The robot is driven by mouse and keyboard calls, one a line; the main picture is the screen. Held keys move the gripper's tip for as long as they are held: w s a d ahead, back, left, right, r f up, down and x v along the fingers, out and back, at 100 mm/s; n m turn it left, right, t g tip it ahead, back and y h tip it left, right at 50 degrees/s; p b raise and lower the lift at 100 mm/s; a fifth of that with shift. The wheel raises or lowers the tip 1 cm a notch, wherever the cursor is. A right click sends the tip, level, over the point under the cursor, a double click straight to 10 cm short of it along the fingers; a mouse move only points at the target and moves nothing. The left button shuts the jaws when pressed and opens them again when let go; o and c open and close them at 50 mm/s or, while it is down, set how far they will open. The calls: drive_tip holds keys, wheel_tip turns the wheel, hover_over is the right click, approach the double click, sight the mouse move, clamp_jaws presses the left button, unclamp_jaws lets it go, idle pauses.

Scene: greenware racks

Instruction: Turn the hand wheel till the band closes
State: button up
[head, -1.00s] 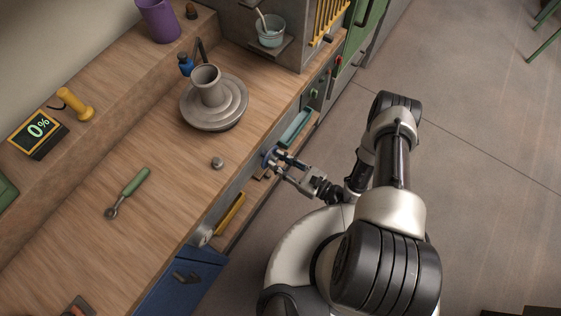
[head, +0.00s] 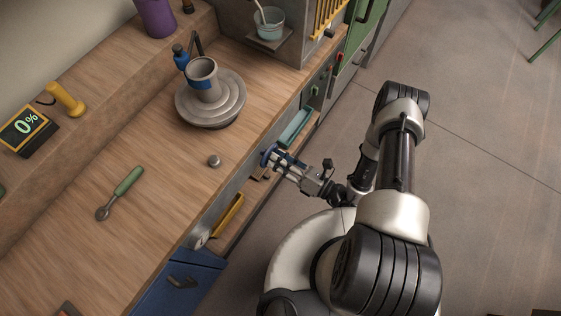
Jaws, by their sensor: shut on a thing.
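The blue hand wheel (head: 267,156) sits on the front face of the bench, largely covered by my gripper. My gripper (head: 275,159) is shut on the hand wheel, reaching it from the right. A grey pot (head: 204,70) stands upright on a round stepped grey wheel head (head: 228,105). A blue band patch (head: 201,84) shows on the pot's near side; its far side is hidden. A blue-headed tool (head: 181,57) on a dark arm stands beside the pot; I cannot tell if it touches. A display (head: 26,124) reads 0%.
A green-handled tool (head: 122,191), a small grey knob (head: 214,160) and a yellow-handled object (head: 66,100) are on the bench. A green bar (head: 295,128) and a yellow bar (head: 229,213) lie along its front.

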drive_tip(key=shift+f+m+b, duration=0.2)
drive_tip(key=shift+m+b, duration=1.8)
drive_tip(key=shift+m, duration=6.6)
drive_tip(key=o, duration=1)
drive_tip(key=shift+o, duration=0.2)
drive_tip(key=shift+d, duration=0.1)
drive_tip(key=v, duration=1.2)
